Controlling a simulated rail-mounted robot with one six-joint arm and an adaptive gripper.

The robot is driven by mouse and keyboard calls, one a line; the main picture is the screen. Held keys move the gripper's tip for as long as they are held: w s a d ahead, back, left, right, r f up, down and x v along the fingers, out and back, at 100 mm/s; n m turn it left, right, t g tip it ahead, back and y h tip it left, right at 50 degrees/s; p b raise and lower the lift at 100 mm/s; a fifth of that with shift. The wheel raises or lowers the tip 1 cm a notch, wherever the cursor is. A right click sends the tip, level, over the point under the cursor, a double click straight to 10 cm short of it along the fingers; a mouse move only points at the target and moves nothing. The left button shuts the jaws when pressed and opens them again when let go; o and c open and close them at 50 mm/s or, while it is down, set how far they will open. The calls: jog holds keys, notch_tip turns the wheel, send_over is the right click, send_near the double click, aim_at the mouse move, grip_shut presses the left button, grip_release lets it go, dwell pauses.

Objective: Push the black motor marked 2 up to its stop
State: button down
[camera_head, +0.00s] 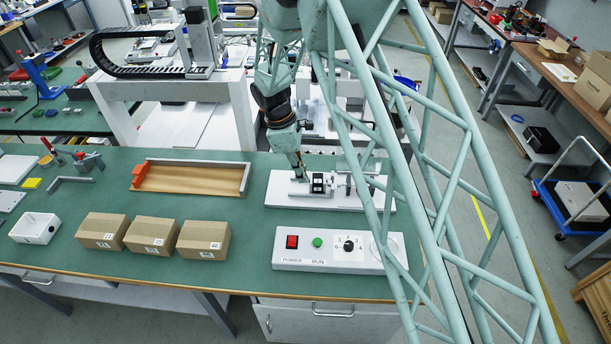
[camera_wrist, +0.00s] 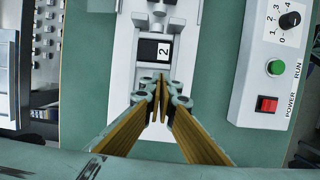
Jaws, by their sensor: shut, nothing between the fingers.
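The black motor (camera_wrist: 152,50) has a white label marked 2 and sits on a pale slide on a white base plate (camera_head: 285,198). It also shows in the head view (camera_head: 319,183), with grey metal parts to its right. In the wrist view, grey parts lie beyond its far end. My gripper (camera_wrist: 158,86) is shut and empty, its fingertips pointing at the motor's near end. In the head view, my gripper (camera_head: 300,176) is low over the plate, just left of the motor. I cannot tell whether the fingertips touch it. The stop cannot be made out clearly.
A control box (camera_head: 335,262) with a red switch, green button and dial stands in front of the plate. An orange-ended tray (camera_head: 192,192) and three cardboard boxes (camera_head: 150,252) are to the left. The green bench (camera_head: 250,230) is clear between them.

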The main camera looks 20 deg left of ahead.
jog(key=shift+s+a+r, duration=0.2)
jog(key=shift+a+r, duration=0.45)
jog(key=shift+a, duration=0.35)
jog(key=p+v, duration=0.1)
jog(key=v, duration=0.7)
jog(key=shift+r, duration=0.4)
jog(key=shift+a+r+p, duration=0.1)
jog(key=shift+p, duration=0.4)
jog(key=a+p, duration=0.1)
jog(key=p, duration=0.1)
jog(key=w+a+p, duration=0.1)
jog(key=p, duration=0.2)
jog(key=shift+w+a, duration=0.25)
jog(key=shift+f, duration=0.35)
